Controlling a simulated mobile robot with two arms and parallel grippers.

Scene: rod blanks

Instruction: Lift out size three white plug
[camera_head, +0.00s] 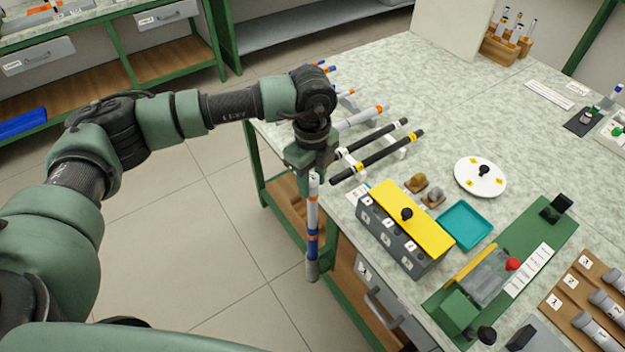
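My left gripper (313,168) is at the left edge of the bench, pointing down. It appears shut on the upper end of a white rod (312,215) with blue and orange bands and a grey lower end. The rod hangs upright in front of the bench edge, clear of the floor. A grey box (388,238) with numbered labels stands on the bench to the right, partly covered by a yellow lid (415,215) with a black knob. No white plug of size three can be made out; the box's inside is hidden. My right gripper is not in view.
Black rods (385,158) lie on white supports behind the gripper. A white disc (497,181), teal tray (465,226) and green fixture board (535,236) are on the bench. A brown numbered rack (568,300) is at the lower right. The bench's back middle is clear.

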